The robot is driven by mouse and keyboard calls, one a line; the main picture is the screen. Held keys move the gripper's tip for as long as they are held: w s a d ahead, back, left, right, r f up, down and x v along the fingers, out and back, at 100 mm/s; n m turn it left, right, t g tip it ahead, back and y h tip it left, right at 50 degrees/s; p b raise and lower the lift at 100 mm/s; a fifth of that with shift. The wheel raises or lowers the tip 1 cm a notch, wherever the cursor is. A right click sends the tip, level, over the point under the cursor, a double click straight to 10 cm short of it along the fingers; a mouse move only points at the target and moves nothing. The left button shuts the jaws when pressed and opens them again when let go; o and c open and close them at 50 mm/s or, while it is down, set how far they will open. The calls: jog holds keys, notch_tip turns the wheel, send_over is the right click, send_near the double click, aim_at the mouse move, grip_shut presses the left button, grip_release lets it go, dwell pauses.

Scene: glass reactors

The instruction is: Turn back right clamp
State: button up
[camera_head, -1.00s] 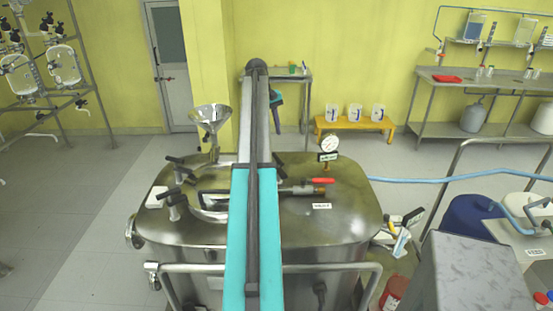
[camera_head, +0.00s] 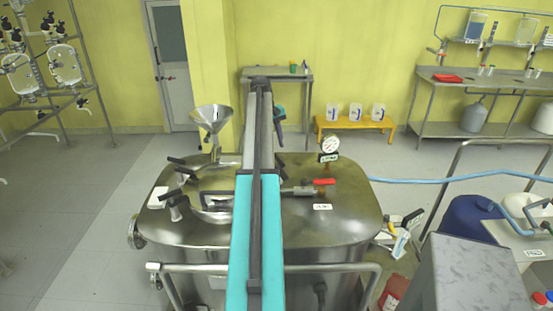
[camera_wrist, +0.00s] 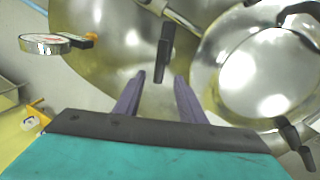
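A dark clamp handle (camera_wrist: 164,46) stands at the rim side of the round hatch (camera_wrist: 258,72) in the wrist view. I see no clear contact, and depth is hard to judge. Other clamps (camera_wrist: 298,11) (camera_wrist: 289,131) sit around the hatch. In the head view, clamps (camera_head: 174,198) show left of my arm.
The steel reactor lid (camera_head: 335,225) carries a pressure gauge (camera_head: 330,145), a red-handled valve (camera_head: 324,182) and a funnel (camera_head: 211,118). The gauge also shows in the wrist view (camera_wrist: 45,43), left of my fingers. A yellow bench (camera_head: 355,126) stands behind the reactor.

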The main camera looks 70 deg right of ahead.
aim_at(277, 156)
jog(key=shift+s+d+f+p, duration=0.2)
jog(key=shift+f+p, duration=0.15)
jog(key=shift+f, duration=1)
jog(key=shift+s+d+f+p, duration=0.2)
jog(key=shift+f+p, duration=0.1)
jog(key=shift+f, duration=1.05)
jog(key=shift+s+d+f+p, duration=0.2)
jog(key=shift+f+p, duration=0.15)
jog(key=shift+f, duration=1)
grip_shut()
